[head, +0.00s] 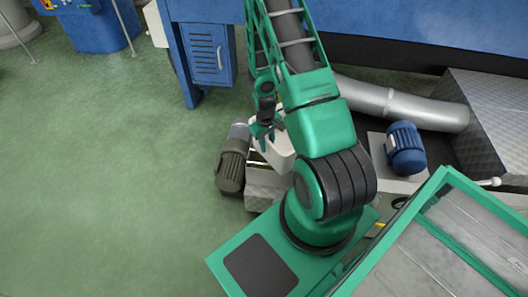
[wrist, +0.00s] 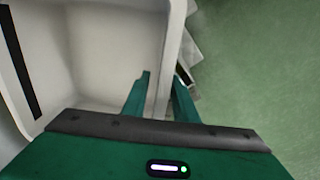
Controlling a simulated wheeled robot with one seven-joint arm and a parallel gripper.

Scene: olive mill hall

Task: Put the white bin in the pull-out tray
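The white bin (wrist: 110,45) fills the left of the wrist view, with its open inside facing the camera and a dark strip along its far left wall. My gripper (wrist: 162,80) straddles the bin's right wall: one green finger is inside, the other outside. I cannot make out the pull-out tray with certainty.
A dark motor (head: 232,165) is close left of the bin. A blue motor (head: 405,148) and a thick metal pipe (head: 395,103) are to the right. A blue cabinet (head: 207,52) stands behind. The green floor (head: 100,180) on the left is open.

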